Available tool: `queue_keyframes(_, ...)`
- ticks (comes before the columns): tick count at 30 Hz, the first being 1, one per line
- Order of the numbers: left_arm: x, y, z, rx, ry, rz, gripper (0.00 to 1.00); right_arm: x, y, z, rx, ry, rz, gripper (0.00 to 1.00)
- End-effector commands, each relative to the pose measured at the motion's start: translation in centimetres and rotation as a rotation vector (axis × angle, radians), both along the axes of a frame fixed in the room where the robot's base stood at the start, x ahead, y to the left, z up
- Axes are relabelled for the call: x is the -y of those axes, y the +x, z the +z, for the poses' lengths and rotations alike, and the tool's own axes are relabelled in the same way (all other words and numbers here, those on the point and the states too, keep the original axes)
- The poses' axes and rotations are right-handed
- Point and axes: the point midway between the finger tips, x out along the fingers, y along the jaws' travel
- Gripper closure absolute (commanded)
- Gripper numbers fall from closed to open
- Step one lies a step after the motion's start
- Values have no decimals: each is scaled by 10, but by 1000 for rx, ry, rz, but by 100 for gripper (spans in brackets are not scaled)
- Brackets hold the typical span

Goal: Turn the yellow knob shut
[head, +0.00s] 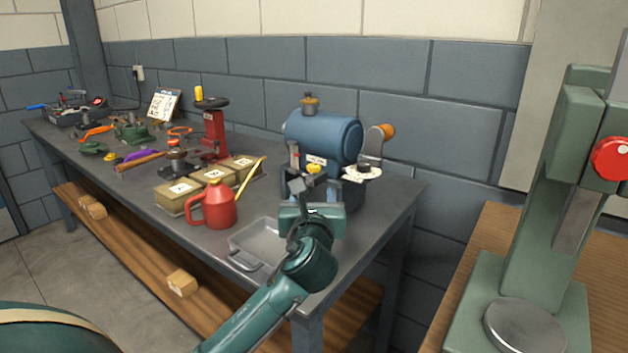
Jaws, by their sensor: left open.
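A blue cylindrical machine (322,135) stands near the right end of the workbench. The small yellow knob (315,168) shows low on its front, just below a pale label. My left gripper (311,187) is in front of the machine, its fingers pointing towards it, just below the knob in the picture. The jaws are open, and I see nothing held between them. I cannot tell whether a finger touches the machine. The gripper hides part of the machine's lower front. My right gripper is out of view.
A grey tray (262,240), a red oil can (213,206) and several boxes (178,194) are left of my left gripper. A crank with an orange handle (388,131) sticks out at the machine's right. A green press (540,210) stands on the wooden bench at far right.

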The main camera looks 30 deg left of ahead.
Motion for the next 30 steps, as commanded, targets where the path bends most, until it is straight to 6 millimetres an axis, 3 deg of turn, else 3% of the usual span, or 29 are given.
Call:
queue_keyframes(5, -12, 19, 1, 1, -2, 2, 50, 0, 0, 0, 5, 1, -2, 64)
queue_keyframes(18, -56, 93, 0, 0, -4, 1, 50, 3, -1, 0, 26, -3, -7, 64)
queue_keyframes(30, -67, 111, 1, 1, -3, -1, 50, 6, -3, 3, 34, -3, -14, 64)
